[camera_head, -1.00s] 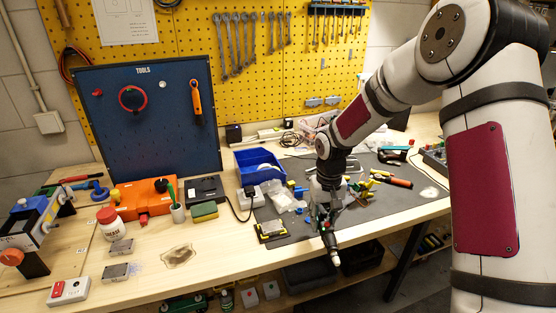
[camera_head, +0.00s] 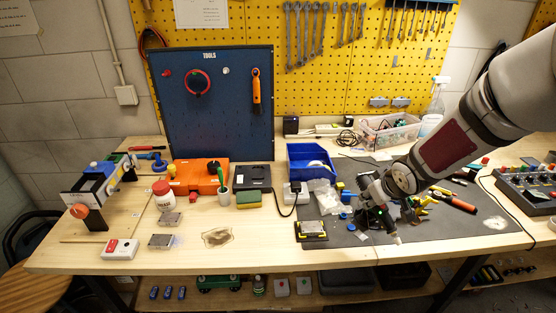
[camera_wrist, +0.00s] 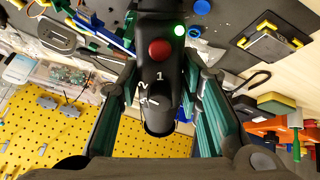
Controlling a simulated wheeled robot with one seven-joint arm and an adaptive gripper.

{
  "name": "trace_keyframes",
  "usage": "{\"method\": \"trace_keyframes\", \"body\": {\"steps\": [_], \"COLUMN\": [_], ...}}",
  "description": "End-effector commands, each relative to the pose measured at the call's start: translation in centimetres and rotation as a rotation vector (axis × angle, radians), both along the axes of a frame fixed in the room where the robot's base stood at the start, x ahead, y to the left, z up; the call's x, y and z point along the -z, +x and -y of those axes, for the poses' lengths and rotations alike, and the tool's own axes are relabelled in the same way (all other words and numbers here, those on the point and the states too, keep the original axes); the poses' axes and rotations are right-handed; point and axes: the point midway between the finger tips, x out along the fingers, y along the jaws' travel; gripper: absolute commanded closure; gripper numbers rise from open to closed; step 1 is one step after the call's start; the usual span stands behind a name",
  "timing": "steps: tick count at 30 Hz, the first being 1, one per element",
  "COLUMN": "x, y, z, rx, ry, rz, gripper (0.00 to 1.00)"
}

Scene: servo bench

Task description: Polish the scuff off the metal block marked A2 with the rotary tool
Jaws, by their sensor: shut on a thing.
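My gripper (camera_head: 378,214) is shut on the rotary tool (camera_wrist: 158,60), a dark body with a red button, a lit green light and dial numbers in the wrist view. Two small grey metal blocks stand on the wood at the left, a farther one (camera_head: 171,217) and a nearer one (camera_head: 161,240). Their markings are too small to read, so I cannot tell which is A2. My gripper is well to the right of both.
A red-and-white switch box (camera_head: 119,249) sits at the front left. A white jar (camera_head: 163,195), orange case (camera_head: 199,177), green-and-yellow sponge (camera_head: 249,199) and blue bin (camera_head: 309,158) stand behind. A black-and-yellow tray (camera_head: 311,231) lies left of my gripper.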

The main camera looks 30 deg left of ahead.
Motion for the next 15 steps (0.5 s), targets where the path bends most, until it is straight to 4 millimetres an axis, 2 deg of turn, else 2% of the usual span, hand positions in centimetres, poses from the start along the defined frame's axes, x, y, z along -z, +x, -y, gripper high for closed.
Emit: {"method": "trace_keyframes", "body": {"steps": [10,15], "x": [-3.4,-5.8], "y": [-2.3,-4.6], "z": [-7.7,-12.4], "rx": [-0.259,-0.412], "ry": [0.111,0.196], "rz": [0.163,0.247], "gripper": [0.95,0.95]}}
